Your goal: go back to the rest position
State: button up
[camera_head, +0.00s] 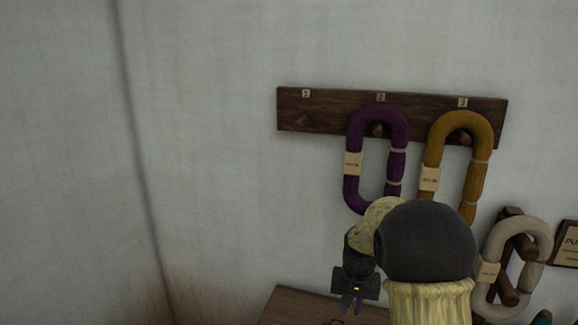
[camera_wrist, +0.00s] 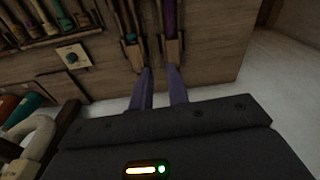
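My gripper (camera_head: 352,303) hangs low in the head view, in front of the wall and above a brown wooden top. In the wrist view its two purple-grey fingers (camera_wrist: 159,70) stand apart with a gap between them and nothing held. Their tips point toward a wooden front with slots; whether they touch it I cannot tell. My arm is bent and covers part of the ochre skein and the wooden top in the head view.
A dark peg rail (camera_head: 330,118) on the wall holds a purple skein (camera_head: 351,187) at 2 and an ochre skein (camera_head: 462,121) at 3; peg 1 is bare. A cream skein (camera_head: 544,245) hangs lower right. The wooden top (camera_head: 290,308) lies below. The left wall is clear.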

jog(key=s+n+t, duration=0.2)
jog(key=s+n, duration=0.1)
jog(key=s, duration=1.7)
notch_tip(320, 180, up, 15)
jog(key=p, duration=1.4)
jog(key=shift+w+a+f, duration=0.15)
jog(key=shift+a+f, duration=0.05)
jog(key=shift+a, duration=0.05)
